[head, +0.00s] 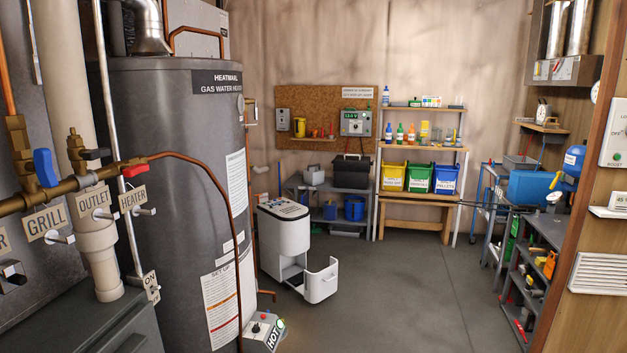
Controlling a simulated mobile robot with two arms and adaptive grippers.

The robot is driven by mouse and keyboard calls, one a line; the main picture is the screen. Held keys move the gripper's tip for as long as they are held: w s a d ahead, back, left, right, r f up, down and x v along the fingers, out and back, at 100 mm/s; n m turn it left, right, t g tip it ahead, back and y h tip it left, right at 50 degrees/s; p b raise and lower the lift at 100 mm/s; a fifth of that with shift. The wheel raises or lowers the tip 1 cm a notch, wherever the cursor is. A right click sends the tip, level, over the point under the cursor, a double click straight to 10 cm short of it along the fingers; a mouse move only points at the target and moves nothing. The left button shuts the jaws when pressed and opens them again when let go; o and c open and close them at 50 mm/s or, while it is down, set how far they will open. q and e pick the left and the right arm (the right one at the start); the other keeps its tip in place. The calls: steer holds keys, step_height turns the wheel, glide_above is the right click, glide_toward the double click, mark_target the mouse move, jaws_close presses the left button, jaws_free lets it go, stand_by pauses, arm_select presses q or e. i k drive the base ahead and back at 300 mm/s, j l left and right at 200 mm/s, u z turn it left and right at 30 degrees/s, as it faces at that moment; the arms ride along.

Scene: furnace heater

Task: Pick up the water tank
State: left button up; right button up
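No gripper of mine is in view. No object is labelled as a water tank. A white floor appliance (283,235) stands on the floor left of centre, partly hidden by the large grey water heater (170,180). A white, rounded bin-like part (321,282) sits low in front of the appliance, at its right; it may be its tank, but I cannot tell for sure. The heater stands upright in the left foreground, with a label reading "gas water heater".
Brass pipes with valve tags (75,200) cross the near left. A workbench (415,208) with yellow, green and blue bins stands at the back. A cluttered shelf unit (530,265) lines the right. The middle floor (410,290) is clear.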

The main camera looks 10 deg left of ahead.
mark_target(314, 175)
steer(key=i+z, duration=0.25)
steer(key=i, duration=1.55)
steer(key=i+u, duration=0.1)
steer(key=i, duration=0.85)
steer(key=i+l, duration=0.2)
steer(key=i, duration=0.7)
steer(key=i+j+z, duration=0.1)
steer(key=i, duration=1.75)
steer(key=i+u, duration=0.3)
steer(key=i, duration=0.15)
steer(key=i+u, duration=0.25)
steer(key=i, duration=0.2)
steer(key=i+l+u, duration=0.1)
steer(key=i+u, duration=0.2)
steer(key=i, duration=0.15)
steer(key=i+l+u, duration=0.25)
steer(key=i, duration=0.2)
steer(key=i+j+u, duration=0.15)
steer(key=i+u, duration=1)
steer(key=i+l+u, duration=0.15)
steer(key=i+u, duration=0.25)
steer(key=k, duration=0.1)
